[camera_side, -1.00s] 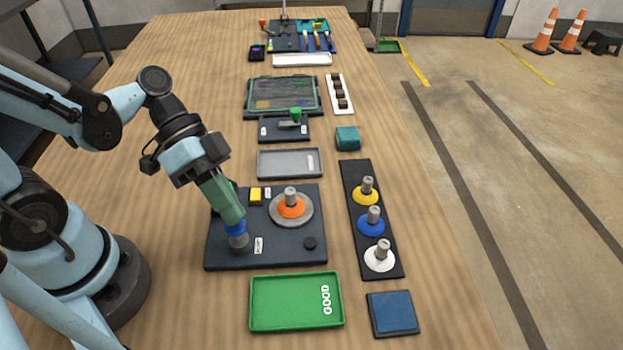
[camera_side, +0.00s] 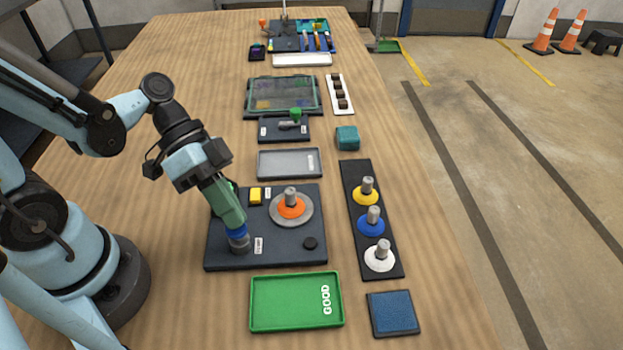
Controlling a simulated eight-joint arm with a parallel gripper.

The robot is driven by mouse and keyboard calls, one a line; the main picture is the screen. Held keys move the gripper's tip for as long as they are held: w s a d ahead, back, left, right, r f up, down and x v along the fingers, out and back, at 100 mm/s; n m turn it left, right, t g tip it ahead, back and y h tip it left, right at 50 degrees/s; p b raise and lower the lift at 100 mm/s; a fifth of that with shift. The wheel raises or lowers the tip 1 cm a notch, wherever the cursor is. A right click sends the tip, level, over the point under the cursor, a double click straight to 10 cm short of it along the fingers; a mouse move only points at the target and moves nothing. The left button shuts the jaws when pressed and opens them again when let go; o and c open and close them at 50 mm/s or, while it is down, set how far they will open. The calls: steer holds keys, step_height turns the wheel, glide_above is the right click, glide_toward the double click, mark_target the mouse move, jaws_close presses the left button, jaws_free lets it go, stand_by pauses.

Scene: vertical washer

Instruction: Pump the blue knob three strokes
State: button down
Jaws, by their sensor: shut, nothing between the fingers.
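The blue knob (camera_side: 237,232) sits on top of a grey cylinder (camera_side: 239,245) at the front left of a dark base plate (camera_side: 285,258). My gripper (camera_side: 236,222) points down at a tilt, its green fingers shut with nothing between them. The fingertips are at the top of the knob and appear to touch it. They hide the knob's upper part.
A green tray (camera_side: 296,321) lies in front. A dark strip (camera_side: 384,192) with yellow, blue and white washers on posts stands to the right.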

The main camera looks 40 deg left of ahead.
steer(key=shift+f, duration=0.6)
stand_by(0.6)
steer(key=shift+r, duration=1.6)
step_height(320, 180, up, 5)
stand_by(0.6)
